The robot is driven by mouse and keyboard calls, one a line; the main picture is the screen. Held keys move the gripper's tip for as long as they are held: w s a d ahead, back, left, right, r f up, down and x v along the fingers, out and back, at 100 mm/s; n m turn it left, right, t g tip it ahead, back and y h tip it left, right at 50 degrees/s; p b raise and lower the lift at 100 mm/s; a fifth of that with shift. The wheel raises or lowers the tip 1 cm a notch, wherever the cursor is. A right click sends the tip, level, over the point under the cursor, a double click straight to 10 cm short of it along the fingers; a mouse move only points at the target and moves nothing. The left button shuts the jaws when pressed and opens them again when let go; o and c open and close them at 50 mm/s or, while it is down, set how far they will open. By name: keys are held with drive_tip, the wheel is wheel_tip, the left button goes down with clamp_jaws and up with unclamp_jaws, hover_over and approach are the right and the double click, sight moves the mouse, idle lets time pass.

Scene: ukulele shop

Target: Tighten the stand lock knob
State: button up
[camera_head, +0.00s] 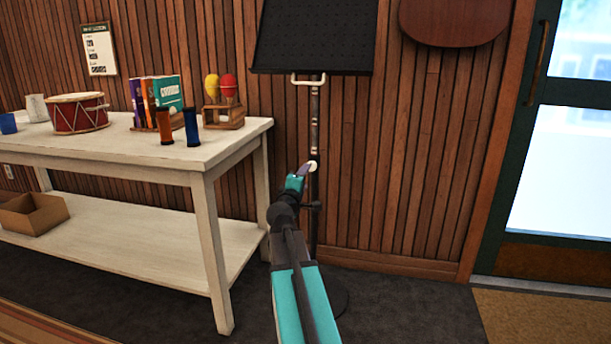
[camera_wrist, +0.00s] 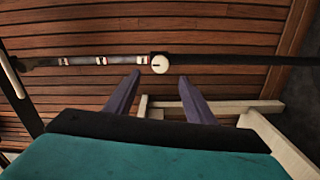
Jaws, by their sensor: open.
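A black music stand (camera_head: 315,35) stands against the wood wall, with a thin upright pole. The lock knob (camera_head: 313,166) is a small round cream knob partway up the pole. In the wrist view the knob (camera_wrist: 160,64) shows a short dark line on its face, and the pole runs sideways across the picture. My gripper (camera_head: 307,170) is at the knob's height in the head view. In the wrist view my gripper's two fingers (camera_wrist: 158,90) are apart, with the knob just beyond the tips and between them. Whether a finger touches it I cannot tell.
A white table (camera_head: 205,160) stands left of the stand, bearing a drum (camera_head: 78,113), books, shakers and maracas. A cardboard box (camera_head: 33,213) is on its lower shelf. A door (camera_head: 560,150) and mat are at right. The floor right of the stand is clear.

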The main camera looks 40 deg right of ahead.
drive_tip(key=shift+p+v, duration=0.45)
drive_tip(key=shift+v, duration=1.8)
drive_tip(key=shift+r, duration=0.1)
